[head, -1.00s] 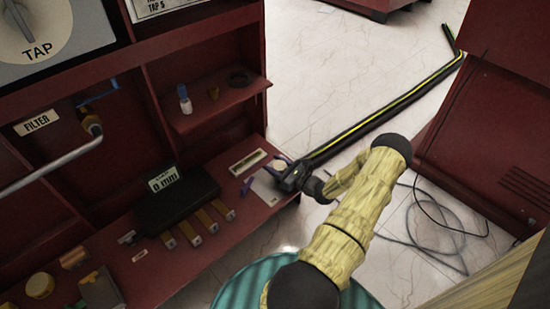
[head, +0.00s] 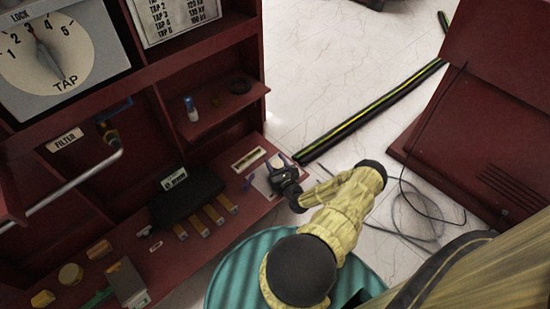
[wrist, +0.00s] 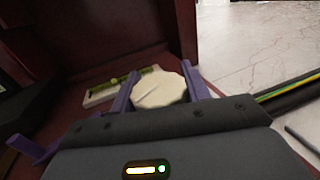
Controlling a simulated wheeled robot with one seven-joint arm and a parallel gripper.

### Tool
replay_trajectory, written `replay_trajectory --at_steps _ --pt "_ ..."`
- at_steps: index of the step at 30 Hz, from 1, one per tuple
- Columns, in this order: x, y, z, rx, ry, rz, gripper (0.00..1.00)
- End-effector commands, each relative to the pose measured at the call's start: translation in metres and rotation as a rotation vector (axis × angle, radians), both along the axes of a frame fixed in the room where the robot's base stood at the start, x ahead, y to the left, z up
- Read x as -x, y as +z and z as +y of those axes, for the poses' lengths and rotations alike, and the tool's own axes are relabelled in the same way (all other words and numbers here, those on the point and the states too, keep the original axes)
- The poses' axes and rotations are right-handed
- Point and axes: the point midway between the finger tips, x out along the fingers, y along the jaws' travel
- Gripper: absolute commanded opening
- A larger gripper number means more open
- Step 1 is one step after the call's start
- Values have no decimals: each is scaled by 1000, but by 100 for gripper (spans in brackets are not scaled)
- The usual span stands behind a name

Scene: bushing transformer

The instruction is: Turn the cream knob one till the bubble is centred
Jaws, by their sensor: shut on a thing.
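The cream knob (wrist: 160,91) is a pale, many-sided disc with a line across its top. It also shows small in the head view (head: 277,160), on the red bench shelf. My gripper (head: 279,164) is at the knob, its two purple fingers on opposite sides of it, shut on it. The bubble level (wrist: 118,88) is a pale strip with a yellow-green vial just behind and left of the knob. It also shows in the head view (head: 248,159). The bubble's place in the vial is too small to tell.
A purple piece (wrist: 33,147) stands left of my gripper. A black box (head: 187,196) with a small display and several yellow-ended strips lie further left. A black pole with a yellow stripe (head: 372,112) lies on the floor to the right. A teal ribbed drum (head: 235,270) is below my arm.

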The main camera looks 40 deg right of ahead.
Motion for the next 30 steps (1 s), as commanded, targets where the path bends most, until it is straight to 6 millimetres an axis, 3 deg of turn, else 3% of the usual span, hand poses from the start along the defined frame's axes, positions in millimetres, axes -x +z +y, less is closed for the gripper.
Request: replay_trajectory --at_steps 15,16,18,30 --pt "1 -2 0 -2 -16 3 24" --pt "1 -2 0 -2 -16 3 52" --pt "1 -2 0 -1 -16 2 66" --pt "5 0 1 -1 -16 1 68"
